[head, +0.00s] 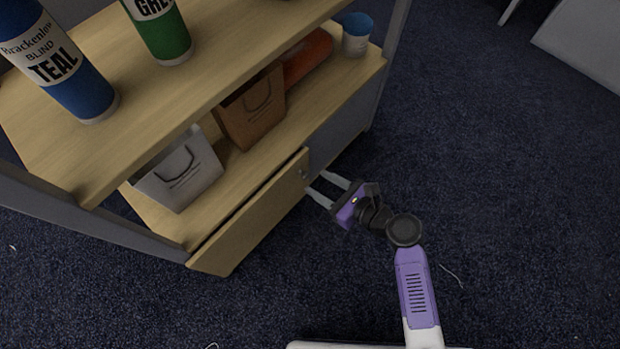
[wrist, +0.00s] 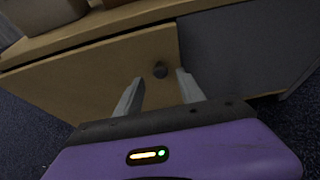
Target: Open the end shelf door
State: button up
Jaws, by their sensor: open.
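The end shelf door (head: 253,220) is a light wooden panel at the bottom of the shelf unit. In the head view it stands slightly out from the unit at its right edge. It also shows in the wrist view (wrist: 90,78). A small dark round knob (wrist: 160,69) sits near the door's free edge. My gripper (head: 321,184) is open, with its two pale fingers pointing at the door edge. In the wrist view the fingers lie to either side below the knob, and nothing is between them. I cannot tell whether a finger touches the door.
The wooden shelf unit (head: 150,95) holds a blue tin, a green tin (head: 165,35), a white bag (head: 180,172), a brown bag (head: 250,108) and a blue-lidded tub (head: 356,36). A grey panel (wrist: 235,45) is beside the door. Dark carpet (head: 500,180) is clear at right.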

aim_at(307, 176)
jog(key=shift+b+x, duration=0.85)
jog(key=shift+x, duration=1.45)
grip_shut()
jog(key=shift+f, duration=0.1)
